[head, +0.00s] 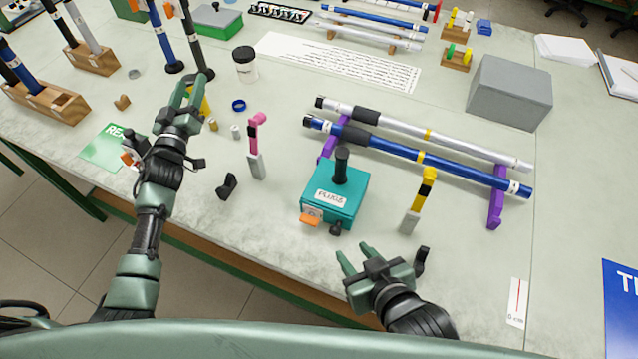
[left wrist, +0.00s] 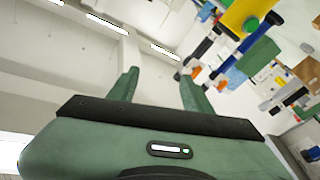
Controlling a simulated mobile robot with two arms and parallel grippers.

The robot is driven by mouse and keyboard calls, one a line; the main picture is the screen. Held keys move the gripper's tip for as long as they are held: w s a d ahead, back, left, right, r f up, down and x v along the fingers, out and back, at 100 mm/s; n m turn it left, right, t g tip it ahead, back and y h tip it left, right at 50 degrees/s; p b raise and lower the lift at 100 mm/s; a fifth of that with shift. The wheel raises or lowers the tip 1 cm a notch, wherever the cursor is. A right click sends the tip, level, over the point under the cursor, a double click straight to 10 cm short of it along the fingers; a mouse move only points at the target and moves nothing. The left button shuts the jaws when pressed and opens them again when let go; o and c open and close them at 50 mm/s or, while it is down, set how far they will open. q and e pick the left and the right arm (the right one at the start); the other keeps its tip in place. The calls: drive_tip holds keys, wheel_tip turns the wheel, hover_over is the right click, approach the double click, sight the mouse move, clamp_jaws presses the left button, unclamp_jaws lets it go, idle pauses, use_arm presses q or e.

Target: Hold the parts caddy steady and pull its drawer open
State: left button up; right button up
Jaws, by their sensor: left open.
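The parts caddy (head: 338,192) is a teal box with a PLUGS label and an upright black handle (head: 341,165) on top. It stands near the front middle of the table. An orange tab (head: 310,219) sticks out low at its front left, beside a small black knob (head: 336,229). The drawer looks shut, though its outline is hard to make out. My left gripper (head: 190,92) is open, far to the upper left of the caddy; its spread fingers show in the left wrist view (left wrist: 160,92). My right gripper (head: 357,256) is open and empty, just in front of the caddy, apart from it.
A pink-and-grey tool (head: 257,145) stands left of the caddy, a yellow-and-black one (head: 420,200) right of it. Blue (head: 450,170) and silver (head: 450,138) rods lie on purple supports behind. A grey box (head: 508,92) stands back right.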

use_arm(q)
drive_tip(key=s+d+r+m+g+h, duration=0.2)
drive_tip(key=d+m+h, duration=0.6)
drive_tip(key=d, duration=1.3)
drive_tip(key=m+g+h, duration=0.2)
drive_tip(key=m+h, duration=0.2)
drive_tip(key=m, duration=0.1)
hover_over(337, 168)
drive_tip(key=f, duration=0.2)
drive_tip(key=shift+n+g+y, duration=0.5)
drive_tip(key=shift+g, duration=0.1)
drive_tip(key=s+a+f, duration=0.1)
drive_tip(key=f, duration=0.2)
drive_tip(key=s+a+f, duration=0.1)
drive_tip(key=s+f, duration=0.1)
drive_tip(key=f, duration=0.1)
drive_tip(key=s+a+f, duration=0.1)
drive_tip(key=f, duration=0.2)
drive_tip(key=shift+s+a, duration=0.2)
drive_tip(key=shift+s, duration=0.2)
drive_tip(key=shift+f, duration=0.3)
drive_tip(key=shift+w+d+f, duration=0.1)
drive_tip(key=shift+w+d, duration=0.1)
drive_tip(key=shift+w, duration=0.1)
drive_tip(key=x, duration=0.7)
drive_tip(key=shift+s+a, duration=0.1)
